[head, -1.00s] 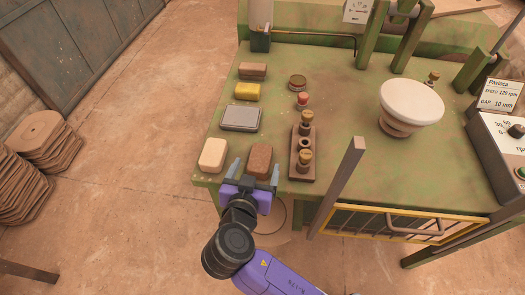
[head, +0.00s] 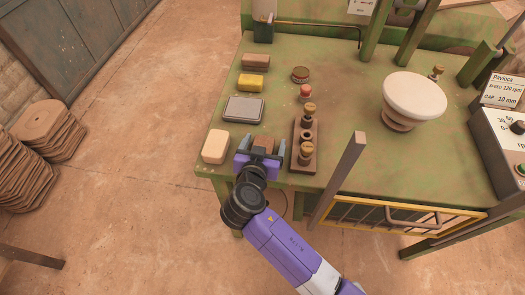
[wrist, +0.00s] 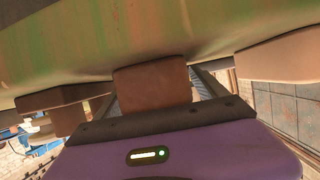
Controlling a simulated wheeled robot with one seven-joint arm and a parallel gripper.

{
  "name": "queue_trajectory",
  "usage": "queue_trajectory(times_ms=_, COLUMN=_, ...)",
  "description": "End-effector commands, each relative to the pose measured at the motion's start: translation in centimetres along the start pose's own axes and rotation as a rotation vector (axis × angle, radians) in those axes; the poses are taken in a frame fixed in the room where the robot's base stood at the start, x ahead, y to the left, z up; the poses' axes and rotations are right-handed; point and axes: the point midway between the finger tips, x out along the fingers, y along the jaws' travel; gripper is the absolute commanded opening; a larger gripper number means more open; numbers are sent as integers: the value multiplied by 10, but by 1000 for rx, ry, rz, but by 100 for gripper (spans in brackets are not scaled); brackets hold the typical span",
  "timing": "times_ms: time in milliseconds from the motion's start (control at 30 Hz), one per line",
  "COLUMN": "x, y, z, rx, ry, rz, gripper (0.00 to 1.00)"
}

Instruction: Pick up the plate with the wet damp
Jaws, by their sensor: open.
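A brown block (head: 263,142) lies near the front edge of the green table. My gripper (head: 261,146) is open, with one finger on each side of this block. The gripper's body hides much of the block in the head view. In the wrist view the block (wrist: 152,86) shows between the fingers; I cannot tell whether they touch it. A flat grey rectangular plate (head: 244,109) lies just behind, apart from the gripper. No wetness can be made out on any piece.
A cream block (head: 215,146) is close left of my gripper, and a wooden holder with brass-topped pieces (head: 304,154) close right. A yellow block (head: 251,82) and another brown block (head: 256,61) lie farther back. A white round-topped stand (head: 414,95) is at right.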

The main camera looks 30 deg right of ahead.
Motion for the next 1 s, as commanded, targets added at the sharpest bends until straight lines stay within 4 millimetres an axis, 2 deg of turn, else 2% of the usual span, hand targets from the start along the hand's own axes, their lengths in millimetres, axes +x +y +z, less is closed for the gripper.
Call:
queue_trajectory(times_ms=33, x=0, y=0, z=0, rx=0, ry=0, rz=0, gripper=76)
queue_trajectory(times_ms=400, x=0, y=0, z=0, rx=0, ry=0, rz=0, gripper=3)
queue_trajectory(times_ms=433, x=0, y=0, z=0, rx=0, ry=0, rz=0, gripper=0)
queue_trajectory(times_ms=767, x=-1, y=0, z=-3, rx=1, ry=2, rz=-1, gripper=0)
queue_trajectory(times_ms=1000, x=-9, y=-1, z=-23, rx=5, ry=4, rz=-1, gripper=0)
